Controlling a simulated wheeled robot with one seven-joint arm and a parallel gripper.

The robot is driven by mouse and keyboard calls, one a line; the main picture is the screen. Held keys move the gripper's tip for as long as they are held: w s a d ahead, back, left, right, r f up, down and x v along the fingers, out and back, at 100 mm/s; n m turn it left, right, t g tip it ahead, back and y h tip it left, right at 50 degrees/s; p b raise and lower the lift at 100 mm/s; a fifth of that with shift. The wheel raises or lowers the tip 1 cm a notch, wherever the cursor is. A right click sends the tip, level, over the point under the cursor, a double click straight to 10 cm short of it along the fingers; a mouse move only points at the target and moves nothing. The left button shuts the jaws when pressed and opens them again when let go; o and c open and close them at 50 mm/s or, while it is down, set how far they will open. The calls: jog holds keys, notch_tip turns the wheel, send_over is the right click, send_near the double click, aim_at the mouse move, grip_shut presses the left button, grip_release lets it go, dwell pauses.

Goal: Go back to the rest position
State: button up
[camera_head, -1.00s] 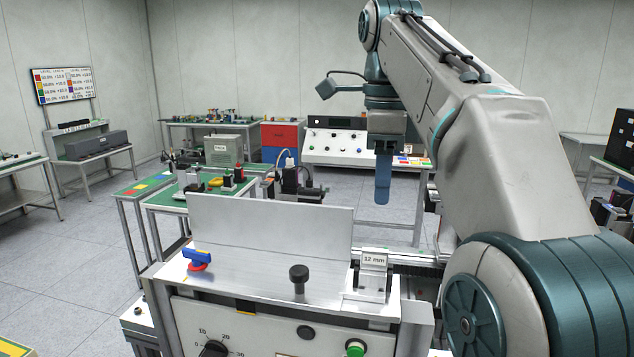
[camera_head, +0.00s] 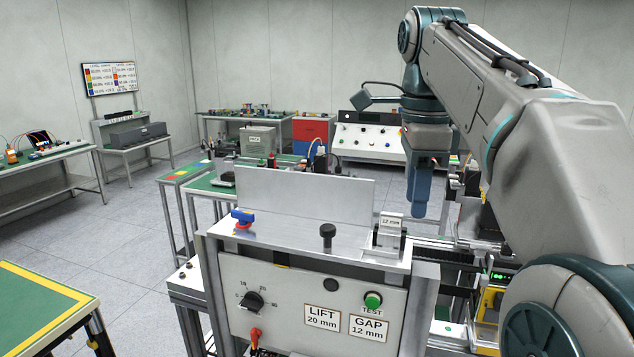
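My gripper (camera_head: 419,212) hangs pointing down at the end of my arm, on the right side of the head view. Its blue fingers show as one narrow shape from this side, so I cannot tell whether they are apart. Nothing is seen hanging below the fingertips. The gripper appears just right of and above the small block labelled "12 mm" (camera_head: 391,222), with no visible contact.
A test bench (camera_head: 300,240) stands in front, with a blue-and-red handle (camera_head: 242,217), a black knob (camera_head: 327,236), a dial (camera_head: 252,301) and a green button (camera_head: 372,299). A green-topped table (camera_head: 38,308) is at lower left. Grey floor (camera_head: 130,230) is open between the tables.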

jog(key=s+f+n+t+b, duration=0.1)
jog(key=s+f+n, duration=0.3)
jog(key=f, duration=0.7)
jog(key=s+f+n+t+b, duration=0.1)
jog(key=s+f+n+b, duration=0.1)
jog(key=s+f+n, duration=0.3)
jog(key=s+f+n+t+b, duration=0.1)
jog(key=s+f+n, duration=0.4)
jog(key=f+n, duration=0.5)
notch_tip(320, 180, down, 7)
jog(key=shift+s+d+r+n+t+b, duration=0.2)
jog(key=shift+d+n+t+b, duration=0.15)
jog(key=shift+b, duration=0.3)
